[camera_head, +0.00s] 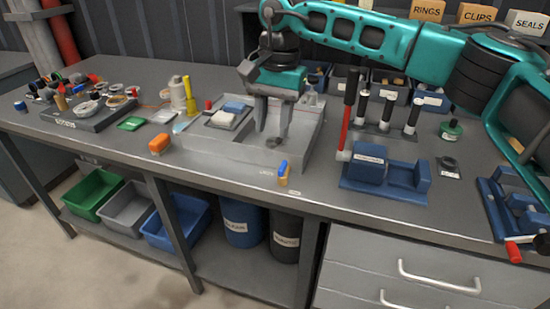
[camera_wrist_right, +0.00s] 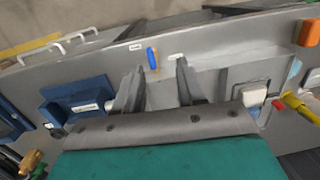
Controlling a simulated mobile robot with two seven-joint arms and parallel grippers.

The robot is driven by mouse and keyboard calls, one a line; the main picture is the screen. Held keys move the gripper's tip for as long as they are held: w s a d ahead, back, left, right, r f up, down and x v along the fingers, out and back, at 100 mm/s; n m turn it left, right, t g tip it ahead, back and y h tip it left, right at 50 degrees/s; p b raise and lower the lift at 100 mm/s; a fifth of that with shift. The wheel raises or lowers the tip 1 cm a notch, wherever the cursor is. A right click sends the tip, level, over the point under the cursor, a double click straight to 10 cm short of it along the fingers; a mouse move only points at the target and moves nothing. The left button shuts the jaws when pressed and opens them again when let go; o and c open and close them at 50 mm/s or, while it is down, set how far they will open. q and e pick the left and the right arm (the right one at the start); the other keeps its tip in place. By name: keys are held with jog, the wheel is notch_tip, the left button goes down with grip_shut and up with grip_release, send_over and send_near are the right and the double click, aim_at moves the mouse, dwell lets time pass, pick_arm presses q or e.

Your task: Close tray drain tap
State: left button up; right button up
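The grey tray (camera_head: 225,150) sits on the bench at centre. Its drain tap (camera_head: 283,170), with a blue lever and a brass-coloured body, is at the tray's front right corner, by the bench's front edge. The blue lever stands about upright in the head view. In the right wrist view the tap (camera_wrist_right: 152,58) shows beyond and between my fingertips. My right gripper (camera_head: 273,138) points down over the tray, behind the tap and apart from it. Its fingers (camera_wrist_right: 160,66) are spread with nothing between them. My left gripper is not in view.
A blue vise-like block (camera_head: 370,168) and upright black-handled tools (camera_head: 387,110) stand right of the tray. An orange block (camera_head: 159,145) lies to its left. A tray insert with a white and a blue block (camera_head: 222,118) is behind. The bench front strip is clear.

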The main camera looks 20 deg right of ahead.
aim_at(283, 165)
jog(key=shift+h, duration=0.6)
jog(key=f, duration=0.3)
jog(key=d+f, duration=0.1)
jog(key=f, duration=0.3)
jog(key=w+d+f, duration=0.1)
jog(key=f, duration=0.3)
jog(key=shift+d, duration=0.25)
jog(key=shift+r, duration=0.1)
grip_shut()
